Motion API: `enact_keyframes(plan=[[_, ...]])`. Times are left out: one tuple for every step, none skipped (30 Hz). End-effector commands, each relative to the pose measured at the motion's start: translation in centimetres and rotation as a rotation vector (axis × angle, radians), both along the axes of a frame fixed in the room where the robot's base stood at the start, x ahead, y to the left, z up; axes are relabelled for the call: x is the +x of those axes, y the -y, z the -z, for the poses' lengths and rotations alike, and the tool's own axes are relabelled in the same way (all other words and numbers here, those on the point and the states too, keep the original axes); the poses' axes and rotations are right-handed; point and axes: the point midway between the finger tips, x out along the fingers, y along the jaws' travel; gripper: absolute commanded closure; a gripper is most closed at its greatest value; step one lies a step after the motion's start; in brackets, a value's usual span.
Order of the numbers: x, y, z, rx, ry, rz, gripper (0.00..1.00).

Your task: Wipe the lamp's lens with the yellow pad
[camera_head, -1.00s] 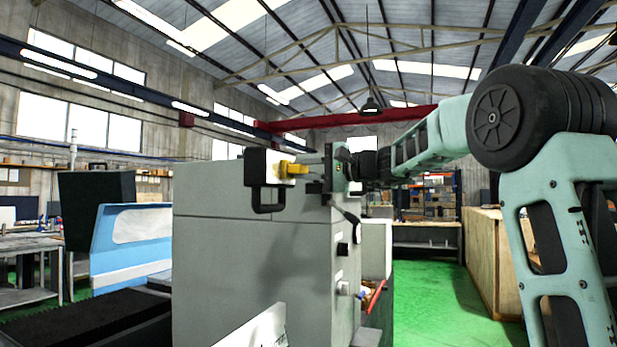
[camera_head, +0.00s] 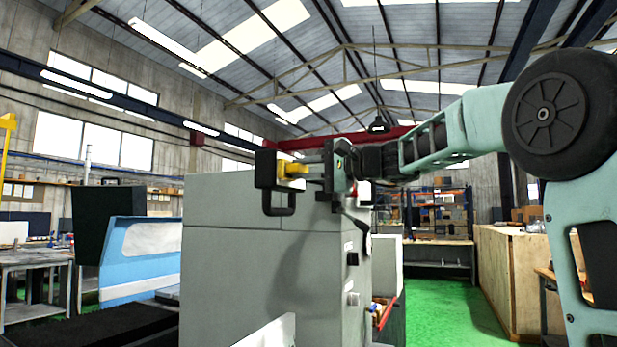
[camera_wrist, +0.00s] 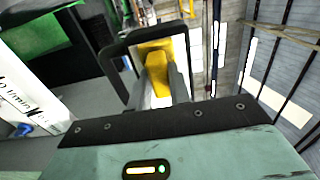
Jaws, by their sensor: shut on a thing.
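My gripper (camera_head: 312,171) is shut on the yellow pad (camera_head: 290,171), beside the upper part of a grey machine cabinet. In the wrist view the yellow pad (camera_wrist: 155,70) sits between the fingers. A dark box with a loop-shaped bracket (camera_head: 270,170), which looks like the lamp, is directly left of the pad in the head view. The pad overlaps its side there; I cannot tell whether they touch. In the wrist view the black loop (camera_wrist: 112,62) frames the pad from the left and above.
The grey cabinet (camera_head: 250,260) stands below and behind the pad, with knobs on its right side. A blue and white panel (camera_head: 140,255) is at left. A wooden crate (camera_head: 505,270) stands at right. Green floor (camera_head: 440,310) is open between.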

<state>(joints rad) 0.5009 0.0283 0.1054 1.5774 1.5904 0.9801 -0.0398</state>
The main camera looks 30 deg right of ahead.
Motion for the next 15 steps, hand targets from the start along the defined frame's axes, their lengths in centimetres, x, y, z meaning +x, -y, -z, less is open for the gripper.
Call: enact_keyframes(plan=[[-0.3,-0.5,0.3,-0.001,0.002,-0.002,1.0],[-0.4,-0.8,0.2,0.0,0.001,-0.002,1.0],[-0.5,-1.1,0.3,0.0,0.001,-0.002,1.0],[-0.7,-1.3,0.3,-0.002,0.001,-0.003,1.0],[-0.8,-1.5,0.3,-0.002,0.001,-0.003,1.0],[-0.9,-1.7,0.2,-0.001,0.001,-0.003,1.0],[-1.0,-1.8,0.2,-0.001,0.001,-0.003,1.0],[-1.0,-1.9,0.2,0.0,0.0,-0.003,1.0],[-1.1,-1.9,0.1,0.0,0.0,-0.003,1.0],[-1.1,-1.9,0.1,0.0,0.0,-0.003,1.0],[-1.1,-1.9,0.0,-0.001,0.001,-0.003,1.0],[-1.1,-1.9,0.0,0.0,0.001,-0.003,1.0],[-1.2,-1.9,-0.1,0.0,0.001,-0.003,1.0],[-1.2,-1.8,-0.1,0.0,0.0,-0.004,1.0],[-1.1,-1.7,-0.2,0.001,-0.001,-0.003,1.0]])
